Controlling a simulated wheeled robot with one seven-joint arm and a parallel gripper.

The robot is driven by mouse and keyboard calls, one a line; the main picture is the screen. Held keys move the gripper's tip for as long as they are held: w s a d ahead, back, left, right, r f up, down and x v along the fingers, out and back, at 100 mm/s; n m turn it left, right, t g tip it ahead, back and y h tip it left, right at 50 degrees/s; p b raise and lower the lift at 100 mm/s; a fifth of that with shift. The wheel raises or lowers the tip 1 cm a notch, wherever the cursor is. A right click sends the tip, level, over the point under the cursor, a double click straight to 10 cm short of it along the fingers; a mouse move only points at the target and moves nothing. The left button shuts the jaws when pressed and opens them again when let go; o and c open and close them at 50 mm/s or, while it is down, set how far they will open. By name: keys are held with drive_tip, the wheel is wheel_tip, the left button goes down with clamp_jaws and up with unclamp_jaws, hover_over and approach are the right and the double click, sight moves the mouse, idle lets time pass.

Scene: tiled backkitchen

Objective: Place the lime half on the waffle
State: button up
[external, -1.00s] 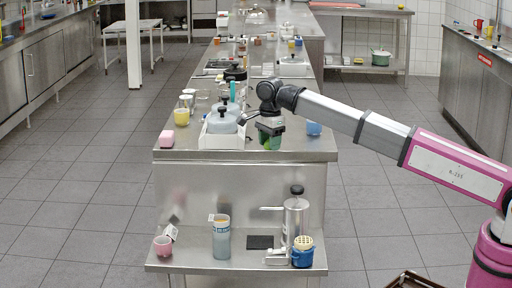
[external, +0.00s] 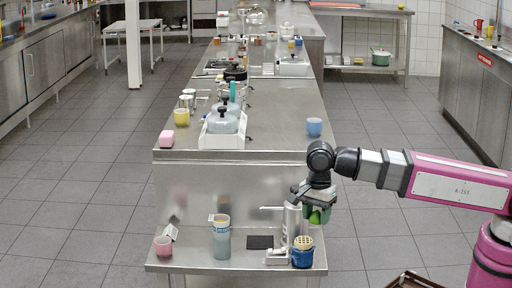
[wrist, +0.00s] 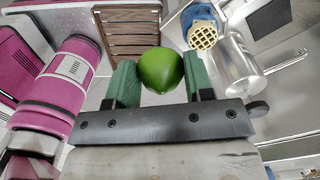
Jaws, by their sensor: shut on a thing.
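The lime half (wrist: 160,71) is green and sits between the green fingers of my gripper (wrist: 161,78), which are shut on it. In the external view the lime half (external: 315,217) shows at the bottom of my gripper (external: 318,213), in the air in front of the metal table. The waffle (external: 303,243) is a round yellow grid on top of a blue container (external: 303,258) on the low shelf, below and a little left of the lime half. In the wrist view the waffle (wrist: 203,39) shows to the upper right of the lime half, apart from it.
A metal dispenser (external: 292,222) stands close beside the waffle, left of my gripper. A black pad (external: 260,242), a tall cup (external: 221,238) and a pink cup (external: 162,245) share the low shelf (external: 195,263). A wooden crate (wrist: 134,30) lies on the floor.

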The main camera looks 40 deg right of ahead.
drive_tip(key=s, duration=0.2)
hover_over(303, 241)
wheel_tip(303, 241, down, 8)
drive_tip(key=shift+r, duration=0.2)
drive_tip(key=shift+f, duration=2)
drive_tip(key=shift+f, duration=0.15)
drive_tip(key=o, duration=0.9)
wheel_tip(303, 241, up, 12)
